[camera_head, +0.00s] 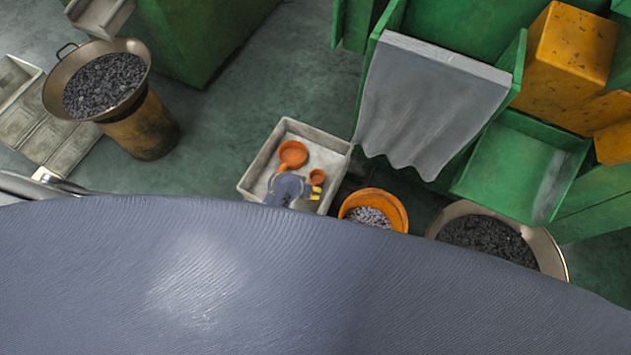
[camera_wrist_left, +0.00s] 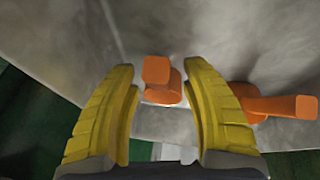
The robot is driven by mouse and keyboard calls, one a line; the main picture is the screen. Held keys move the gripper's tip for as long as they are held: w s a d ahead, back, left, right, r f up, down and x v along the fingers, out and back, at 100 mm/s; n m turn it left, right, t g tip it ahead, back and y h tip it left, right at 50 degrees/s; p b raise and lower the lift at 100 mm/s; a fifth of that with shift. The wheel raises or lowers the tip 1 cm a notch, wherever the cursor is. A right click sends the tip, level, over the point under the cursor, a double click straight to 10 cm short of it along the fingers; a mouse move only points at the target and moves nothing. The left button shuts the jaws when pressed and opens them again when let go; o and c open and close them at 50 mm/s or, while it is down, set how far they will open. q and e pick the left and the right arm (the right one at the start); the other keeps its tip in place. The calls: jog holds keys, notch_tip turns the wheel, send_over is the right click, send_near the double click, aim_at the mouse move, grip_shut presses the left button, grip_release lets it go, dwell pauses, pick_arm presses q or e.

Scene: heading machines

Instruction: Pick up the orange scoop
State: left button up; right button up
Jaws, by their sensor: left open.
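A light grey tray (camera_head: 254,176) on the floor holds two orange scoops. The larger scoop (camera_head: 293,154) has a round bowl and lies near the tray's far side. A smaller scoop (camera_head: 317,176) lies near the right side. My left gripper (camera_head: 316,191) is over the tray beside the smaller scoop. In the left wrist view, its yellow fingers (camera_wrist_left: 163,112) are open. One orange scoop (camera_wrist_left: 160,82) shows in the gap between them, apart from both fingers. Another orange scoop (camera_wrist_left: 275,104) shows beyond the right finger, which partly hides it. My right gripper is not in view.
An orange bowl of grey pieces (camera_head: 390,203) stands right of the tray. A wide pan of dark pieces (camera_head: 554,255) is farther right. Green machinery with a grey hanging flap (camera_head: 425,100) rises behind.

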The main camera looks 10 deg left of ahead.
pick_arm(q)
jog(key=shift+w+d+f, duration=0.1)
jog(key=shift+w+f, duration=0.05)
jog(key=shift+f, duration=0.25)
grip_shut()
